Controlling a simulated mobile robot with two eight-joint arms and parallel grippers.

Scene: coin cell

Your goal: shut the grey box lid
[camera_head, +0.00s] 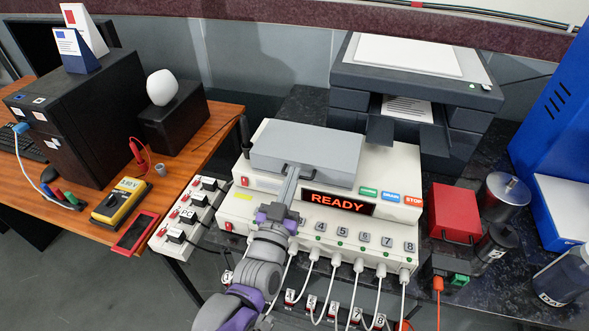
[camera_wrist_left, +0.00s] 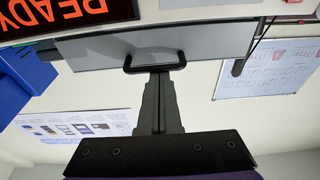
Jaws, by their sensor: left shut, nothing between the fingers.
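The grey box lid (camera_head: 318,150) lies about flat over the grey box on top of the cream machine in the head view; I cannot tell whether a small gap is left under it. In the left wrist view, which is upside down, the lid's grey front (camera_wrist_left: 215,42) carries a black bar handle (camera_wrist_left: 155,66). My left gripper (camera_head: 291,172) reaches up from below to the lid's front edge. Its fingers (camera_wrist_left: 160,75) are together and empty, with their tips at or just by the handle; contact is unclear. My right gripper is out of view.
The cream machine (camera_head: 236,209) shows a lit READY display (camera_head: 338,203) and cables along its front. A printer (camera_head: 415,75) stands behind. A red box (camera_head: 453,211) and metal cylinder (camera_head: 503,195) stand to the right, a power strip (camera_head: 188,215) to the left.

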